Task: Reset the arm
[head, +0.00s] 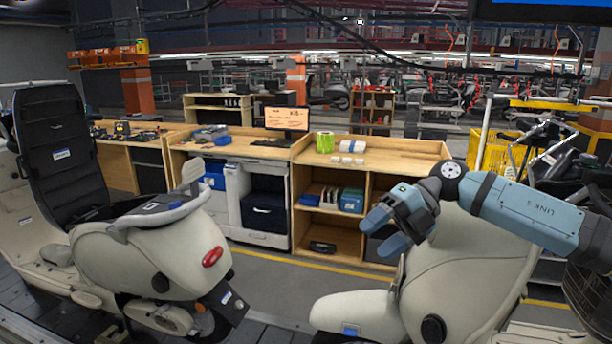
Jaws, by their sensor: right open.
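My right arm comes in from the right edge in the head view. My right gripper (383,232) is open, with its two blue fingers apart and nothing between them. It hangs in front of the wooden workbench and beside the cream scooter body on the right (455,262), slightly above its seat part. I cannot tell whether it touches the body. My left gripper is not in view.
A cream scooter (165,245) stands at the left on the slat conveyor. Behind are wooden workbenches (385,158) with a monitor (287,118), a green roll (325,142) and bins. A yellow crate (497,152) is at the right. Grey floor (285,275) lies open between the two scooters.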

